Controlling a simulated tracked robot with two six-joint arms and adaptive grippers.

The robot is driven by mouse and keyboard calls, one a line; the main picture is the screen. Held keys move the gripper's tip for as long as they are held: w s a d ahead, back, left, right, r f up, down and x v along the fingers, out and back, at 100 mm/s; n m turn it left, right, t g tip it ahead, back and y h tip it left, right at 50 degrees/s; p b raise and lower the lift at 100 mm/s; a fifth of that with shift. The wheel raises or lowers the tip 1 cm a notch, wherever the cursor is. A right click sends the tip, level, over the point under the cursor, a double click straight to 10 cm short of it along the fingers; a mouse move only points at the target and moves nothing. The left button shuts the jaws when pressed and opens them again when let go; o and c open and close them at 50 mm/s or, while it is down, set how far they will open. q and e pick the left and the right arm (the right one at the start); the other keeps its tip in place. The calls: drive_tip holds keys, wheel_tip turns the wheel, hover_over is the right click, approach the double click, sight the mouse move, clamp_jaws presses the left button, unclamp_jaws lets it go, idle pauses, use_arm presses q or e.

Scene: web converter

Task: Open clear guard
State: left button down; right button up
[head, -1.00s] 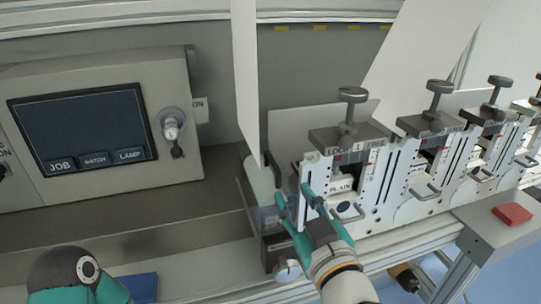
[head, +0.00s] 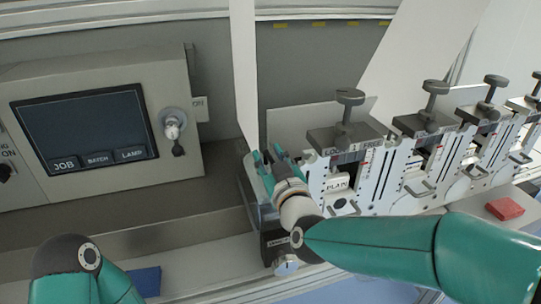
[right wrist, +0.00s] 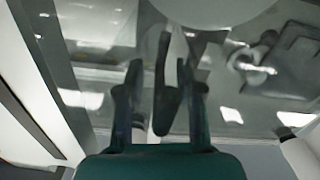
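The clear guard (head: 252,190) is a see-through panel at the left end of the row of white stations in the head view. In the right wrist view, glassy grey surfaces with reflections fill much of the picture; I cannot tell the guard's edges there. My right gripper (head: 268,160) is at the guard's upper part, beside the first station. Its two fingers (right wrist: 162,90) stand apart, with a dark upright bar (right wrist: 168,85) between them and gaps showing on both sides. Whether the bar belongs to the guard is unclear. My left gripper is out of view.
A control panel with a dark screen (head: 85,125) and a knob (head: 172,125) stands left. A white web (head: 245,70) hangs above the guard. A red block (head: 505,208) lies at right.

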clamp_jaws()
idle(0.3)
